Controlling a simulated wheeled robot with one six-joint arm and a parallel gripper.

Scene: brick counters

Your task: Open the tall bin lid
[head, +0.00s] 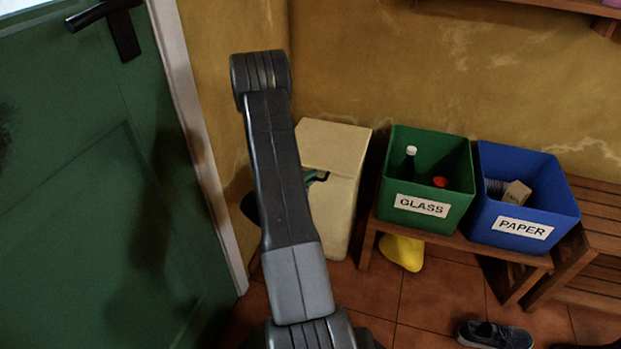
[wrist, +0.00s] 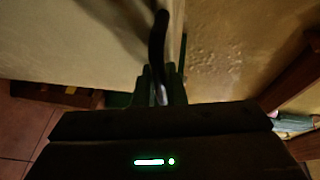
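The tall bin (head: 345,200) is cream coloured and stands in the corner by the wall, partly hidden behind my arm. Its pale lid (head: 335,146) lies over the top and looks down. A dark curved handle (wrist: 159,40) shows in the wrist view, running down between my green fingers. My gripper (wrist: 160,88) is close together around this handle and appears shut on it, against the bin's pale face. In the head view my arm hides most of the gripper; a dark and green bit shows at the bin's front.
A green GLASS box (head: 425,205) and a blue PAPER box (head: 520,228) stand on a wooden bench (head: 450,243) right of the bin. A yellow object (head: 402,252) is under the bench and a shoe (head: 494,335) on the tiles. A green door (head: 90,200) is at left.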

